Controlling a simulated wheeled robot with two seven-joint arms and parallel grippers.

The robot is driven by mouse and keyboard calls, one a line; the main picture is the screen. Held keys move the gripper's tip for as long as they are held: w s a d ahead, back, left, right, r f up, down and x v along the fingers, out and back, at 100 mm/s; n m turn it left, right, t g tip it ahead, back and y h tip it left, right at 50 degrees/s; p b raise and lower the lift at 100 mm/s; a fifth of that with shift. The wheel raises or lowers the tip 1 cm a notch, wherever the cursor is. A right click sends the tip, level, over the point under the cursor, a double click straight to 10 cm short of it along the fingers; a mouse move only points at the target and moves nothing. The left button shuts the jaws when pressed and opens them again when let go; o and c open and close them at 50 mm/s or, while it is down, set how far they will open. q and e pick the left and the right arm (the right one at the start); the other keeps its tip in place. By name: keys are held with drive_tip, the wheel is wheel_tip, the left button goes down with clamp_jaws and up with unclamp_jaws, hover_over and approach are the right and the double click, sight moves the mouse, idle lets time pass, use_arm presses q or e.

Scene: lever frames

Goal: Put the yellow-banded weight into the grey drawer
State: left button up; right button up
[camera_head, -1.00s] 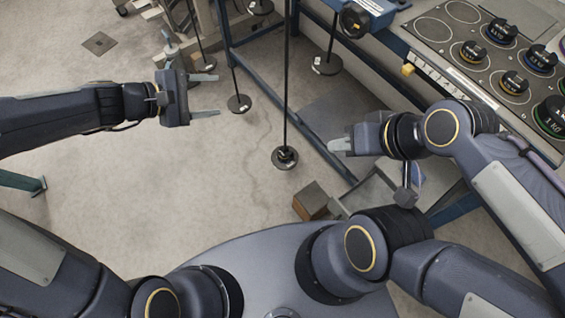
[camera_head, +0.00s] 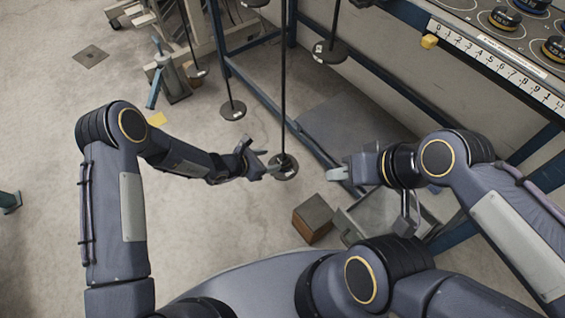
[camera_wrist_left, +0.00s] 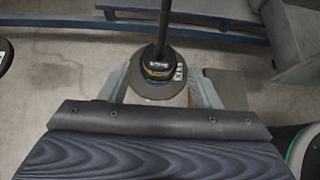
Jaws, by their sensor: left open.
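A dark weight with a yellow band (camera_wrist_left: 158,70) sits on the round plate of a hanging rod in the left wrist view; in the head view the weight on that rod (camera_head: 284,161) is small and its band is not clear. My left gripper (camera_head: 267,163) is open beside it. In the wrist view, its fingers stand either side of the weight and plate; contact cannot be told. My right gripper (camera_head: 336,170) is to the right of the rod, its finger gap unclear. A grey open-topped box, perhaps the drawer (camera_head: 350,226), is partly hidden behind my right arm.
A brown block (camera_head: 313,214) stands left of the grey box. Other hanging rods with round plates (camera_head: 232,110) are farther back. Dark weights (camera_head: 504,18) stand on the bench at top right, above a ruler (camera_head: 497,62). A blue frame (camera_head: 262,95) runs below.

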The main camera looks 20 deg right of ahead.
sight(278, 162)
use_arm(q)
drive_tip(key=d+f+b, duration=0.1)
drive_tip(key=f, duration=0.1)
drive_tip(key=w+d+f+b, duration=0.1)
drive_tip(key=d+b, duration=0.1)
drive_tip(key=d+f+b, duration=0.1)
drive_tip(key=f, duration=0.1)
drive_tip(key=shift+w+d+f+b, duration=0.2)
drive_tip(key=shift+w+f+b, duration=0.1)
drive_tip(key=shift+f+b, duration=0.1)
drive_tip(key=shift+b+x, duration=0.6)
drive_tip(key=shift+x, duration=0.2)
drive_tip(key=shift+d+r, duration=0.1)
drive_tip(key=c, duration=0.4)
drive_tip(key=o, duration=0.5)
